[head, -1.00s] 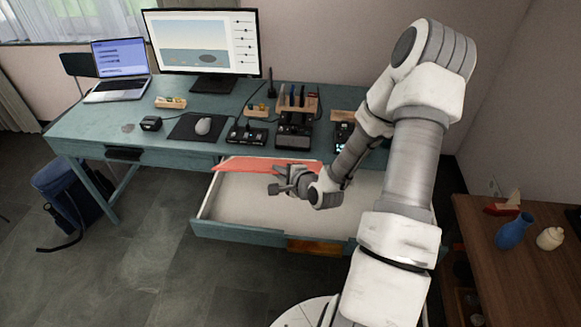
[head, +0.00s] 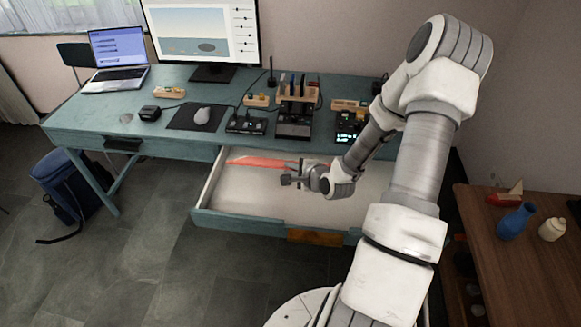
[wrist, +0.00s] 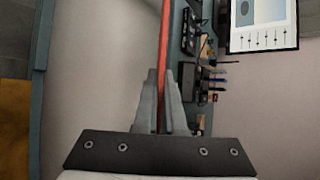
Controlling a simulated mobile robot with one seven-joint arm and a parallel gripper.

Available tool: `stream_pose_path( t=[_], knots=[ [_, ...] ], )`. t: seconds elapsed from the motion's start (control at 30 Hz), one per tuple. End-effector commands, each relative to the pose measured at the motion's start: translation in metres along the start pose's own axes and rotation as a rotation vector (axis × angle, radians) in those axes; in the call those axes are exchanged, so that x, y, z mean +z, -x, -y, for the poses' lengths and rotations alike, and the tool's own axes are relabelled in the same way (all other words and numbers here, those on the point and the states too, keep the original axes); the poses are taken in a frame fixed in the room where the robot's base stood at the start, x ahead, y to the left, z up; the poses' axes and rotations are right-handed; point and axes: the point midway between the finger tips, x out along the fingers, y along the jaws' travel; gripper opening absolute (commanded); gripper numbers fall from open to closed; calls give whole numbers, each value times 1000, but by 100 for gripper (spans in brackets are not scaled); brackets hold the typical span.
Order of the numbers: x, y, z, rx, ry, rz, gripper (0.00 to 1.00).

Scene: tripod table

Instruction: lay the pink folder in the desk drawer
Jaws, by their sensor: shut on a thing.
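The pink folder (head: 262,162) looks reddish and thin. In the head view it is inside the outline of the open desk drawer (head: 235,203), toward the back left; whether it touches the drawer floor I cannot tell. My gripper (head: 290,174) is over the drawer, shut on the folder's right end. In the wrist view the folder (wrist: 164,50) shows edge-on as a narrow red strip between the two fingers (wrist: 162,105). The drawer's pale floor (wrist: 95,70) lies to the left there. My gripper and wrist hide the folder's right part in the head view.
A brown side table (head: 490,235) with a blue vase (head: 515,221) stands at the right. The visible drawer floor is otherwise bare.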

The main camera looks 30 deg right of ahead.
Motion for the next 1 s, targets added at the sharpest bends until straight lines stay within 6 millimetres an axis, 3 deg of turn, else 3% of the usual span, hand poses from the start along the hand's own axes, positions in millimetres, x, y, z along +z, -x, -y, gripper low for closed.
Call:
stream_pose_path(
  t=[0.47,1.0],
  knots=[
    [-21,-32,-36,-1,-1,0,0],
    [-47,-73,-42,-2,0,1,0]
  ],
)
